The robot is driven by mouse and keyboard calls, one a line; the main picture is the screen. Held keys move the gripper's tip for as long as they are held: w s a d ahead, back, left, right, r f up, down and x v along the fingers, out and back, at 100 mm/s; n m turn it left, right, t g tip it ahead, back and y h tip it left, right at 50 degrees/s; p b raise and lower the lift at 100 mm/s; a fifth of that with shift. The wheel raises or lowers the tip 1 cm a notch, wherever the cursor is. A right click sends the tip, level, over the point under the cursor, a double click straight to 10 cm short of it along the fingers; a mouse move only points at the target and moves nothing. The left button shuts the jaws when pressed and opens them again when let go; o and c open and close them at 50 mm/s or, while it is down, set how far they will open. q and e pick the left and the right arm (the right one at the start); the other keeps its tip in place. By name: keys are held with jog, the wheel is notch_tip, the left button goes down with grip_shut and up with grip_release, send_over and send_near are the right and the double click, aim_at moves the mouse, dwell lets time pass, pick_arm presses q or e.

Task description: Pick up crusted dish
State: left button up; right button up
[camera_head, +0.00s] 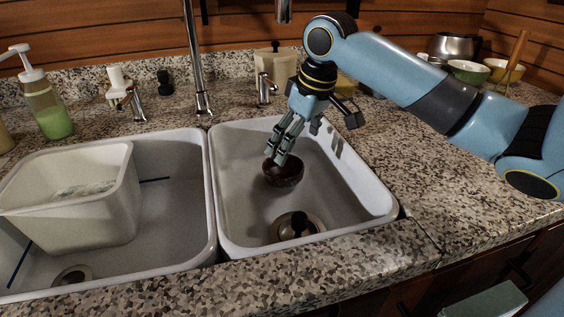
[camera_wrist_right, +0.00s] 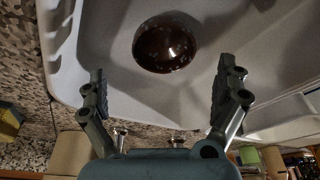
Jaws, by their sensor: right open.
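A dark brown bowl (camera_head: 284,172), likely the crusted dish, sits in the right sink basin (camera_head: 235,185). My left gripper is not in view.
A drain (camera_head: 296,226) lies near the basin's front. The left basin holds a white tub (camera_head: 75,205). A faucet (camera_head: 196,60) stands behind the divider. A soap bottle (camera_head: 45,105) is at the left; bowls (camera_head: 468,71) and a kettle (camera_head: 452,46) are back right.

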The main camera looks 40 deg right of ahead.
aim_at(283, 169)
jog(key=x, duration=0.4)
jog(key=shift+a+b, duration=0.15)
jog(key=shift+b, duration=0.2)
jog(key=shift+w+f, duration=0.1)
jog(key=shift+f, duration=0.1)
jog(key=x, duration=0.3)
jog(key=b+x, duration=0.1)
jog(key=x, duration=0.1)
jog(key=shift+w+a, duration=0.15)
jog(key=shift+w, duration=0.15)
jog(key=shift+c, duration=0.5)
jog(key=shift+r, duration=0.1)
jog(key=c, duration=1)
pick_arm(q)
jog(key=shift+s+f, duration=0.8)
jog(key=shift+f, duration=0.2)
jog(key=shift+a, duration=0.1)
pick_arm(e)
jog(key=shift+r, duration=0.1)
